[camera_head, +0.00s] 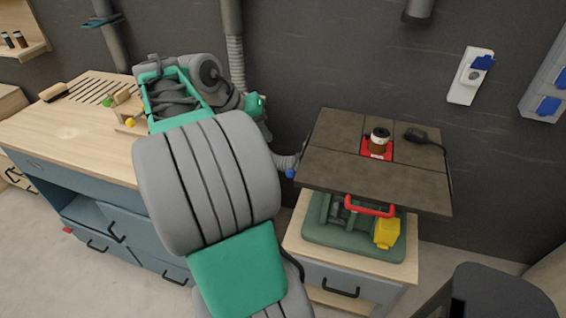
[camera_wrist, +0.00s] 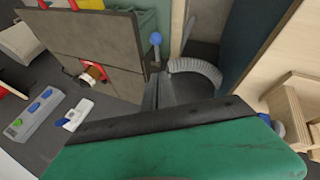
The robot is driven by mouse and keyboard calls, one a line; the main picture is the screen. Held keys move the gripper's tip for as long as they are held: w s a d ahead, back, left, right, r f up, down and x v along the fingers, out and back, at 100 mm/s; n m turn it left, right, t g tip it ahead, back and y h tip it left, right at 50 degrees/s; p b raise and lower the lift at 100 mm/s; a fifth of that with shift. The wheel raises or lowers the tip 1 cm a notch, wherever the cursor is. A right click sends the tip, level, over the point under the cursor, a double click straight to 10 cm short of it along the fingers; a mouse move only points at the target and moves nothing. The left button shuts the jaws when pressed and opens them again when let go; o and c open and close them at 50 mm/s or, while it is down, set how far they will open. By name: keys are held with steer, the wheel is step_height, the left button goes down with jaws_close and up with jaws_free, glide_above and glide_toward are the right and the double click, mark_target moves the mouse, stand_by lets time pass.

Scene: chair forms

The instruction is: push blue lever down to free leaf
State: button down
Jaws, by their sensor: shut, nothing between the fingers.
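The lever's blue knob (camera_head: 290,173) shows at the left edge of the dark leaf (camera_head: 325,133). In the wrist view the blue knob (camera_wrist: 155,39) stands on a short stem beside the leaf (camera_wrist: 75,32). My gripper (camera_wrist: 163,82) is shut and empty, its grey fingers pointing toward the knob. The tips appear close to the stem's foot; I cannot tell whether they touch. In the head view my grey and green arm hides the gripper. The leaf is spread out above a small cabinet and looks nearly level.
A wooden workbench (camera_head: 68,133) stands at left.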

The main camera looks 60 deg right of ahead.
glide_toward(294, 165)
steer(key=w+d, duration=0.1)
steer(key=d, duration=0.1)
steer(key=f, duration=0.1)
steer(key=s+f, duration=0.1)
steer(key=f, duration=0.1)
steer(key=s+a+f+b, duration=0.1)
steer(key=shift+f, duration=0.35)
steer(key=shift+f+b, duration=0.1)
steer(key=shift+b, duration=0.2)
